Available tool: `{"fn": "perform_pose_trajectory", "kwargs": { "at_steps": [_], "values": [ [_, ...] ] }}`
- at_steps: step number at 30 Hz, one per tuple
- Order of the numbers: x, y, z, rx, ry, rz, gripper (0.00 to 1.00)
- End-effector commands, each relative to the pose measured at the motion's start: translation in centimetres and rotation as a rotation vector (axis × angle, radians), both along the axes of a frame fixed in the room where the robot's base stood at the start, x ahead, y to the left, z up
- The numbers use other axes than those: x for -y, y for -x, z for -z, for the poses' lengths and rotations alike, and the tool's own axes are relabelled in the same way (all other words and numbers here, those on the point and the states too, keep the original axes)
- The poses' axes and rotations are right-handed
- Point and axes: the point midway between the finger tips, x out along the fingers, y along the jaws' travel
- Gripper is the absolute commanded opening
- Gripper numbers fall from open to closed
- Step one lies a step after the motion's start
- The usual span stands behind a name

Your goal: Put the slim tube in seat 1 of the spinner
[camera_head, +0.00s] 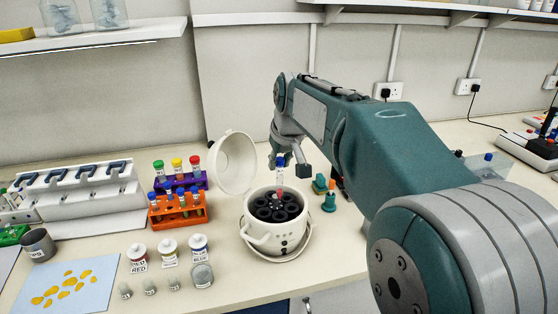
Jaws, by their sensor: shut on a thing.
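The slim tube (280,177) has a blue cap and a clear body with a pale label and a reddish lower end. My gripper (284,163) is shut on it near the cap and holds it upright over the spinner. The spinner (262,238) is a white round pot with its lid (235,163) tipped open to the left. Its dark rotor (277,208) shows several round seats. The tube's lower end appears over the rotor's far half; whether it has entered a seat I cannot tell. Seat numbers are not readable.
Left of the spinner stand an orange rack (178,213) and a purple rack (182,184) with capped tubes. Labelled bottles (169,252) and small vials stand in front. Teal and orange items (328,200) lie close to its right. The bench front near the spinner is clear.

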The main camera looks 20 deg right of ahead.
Motion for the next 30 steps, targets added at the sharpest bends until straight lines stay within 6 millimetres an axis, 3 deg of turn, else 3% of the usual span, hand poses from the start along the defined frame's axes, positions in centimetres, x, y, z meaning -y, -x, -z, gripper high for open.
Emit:
{"fn": "perform_pose_trajectory", "kwargs": {
  "at_steps": [30],
  "values": [
    [0.0,-0.1,6.9,-0.002,0.0,0.0,0.04]
  ]
}}
